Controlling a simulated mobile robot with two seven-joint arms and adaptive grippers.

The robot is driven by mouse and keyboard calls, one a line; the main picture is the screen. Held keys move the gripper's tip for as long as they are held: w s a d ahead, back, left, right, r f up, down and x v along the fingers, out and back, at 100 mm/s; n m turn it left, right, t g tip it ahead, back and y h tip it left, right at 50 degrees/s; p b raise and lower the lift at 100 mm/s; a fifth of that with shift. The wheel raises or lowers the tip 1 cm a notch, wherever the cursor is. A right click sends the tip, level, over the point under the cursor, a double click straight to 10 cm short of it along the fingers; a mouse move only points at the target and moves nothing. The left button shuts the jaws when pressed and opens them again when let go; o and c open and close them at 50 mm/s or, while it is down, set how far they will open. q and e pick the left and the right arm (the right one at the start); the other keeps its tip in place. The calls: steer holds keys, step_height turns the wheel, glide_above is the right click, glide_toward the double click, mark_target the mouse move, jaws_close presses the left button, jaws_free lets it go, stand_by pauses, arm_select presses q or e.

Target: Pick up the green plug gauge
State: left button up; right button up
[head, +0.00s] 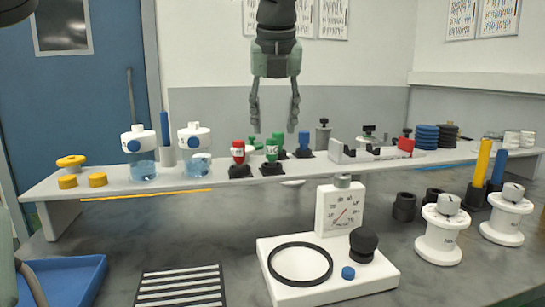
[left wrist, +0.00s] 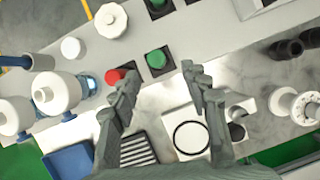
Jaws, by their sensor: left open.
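Green plug gauges stand in black square holders on the long raised shelf. The front one (head: 271,151) is beside a red plug gauge (head: 238,152); further green tops (head: 279,138) show just behind. In the left wrist view a green plug gauge (left wrist: 157,58) stands in its black holder just beyond the fingertips, between their lines, with the red one (left wrist: 114,76) by the left finger. My left gripper (head: 274,124) points down above this group, open and empty, apart from the gauges. My right gripper is not in view.
A blue-topped gauge (head: 304,140) stands close on the right. White-capped jars (head: 194,136) are to the left on the shelf (head: 215,180). A white dial gauge stand (head: 340,209) and white spools (head: 440,232) are in front on the table. The air above the gauges is free.

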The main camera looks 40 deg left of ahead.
mark_target(272, 139)
arm_select(q)
steer(key=x, duration=0.5)
steer(key=p+x, duration=0.1)
steer(key=x, duration=0.1)
steer(key=shift+w+a+f, duration=0.1)
steer(key=shift+a, duration=0.2)
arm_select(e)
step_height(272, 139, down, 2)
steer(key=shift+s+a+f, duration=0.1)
arm_select(q)
steer(key=shift+c, duration=0.2)
jaws_close()
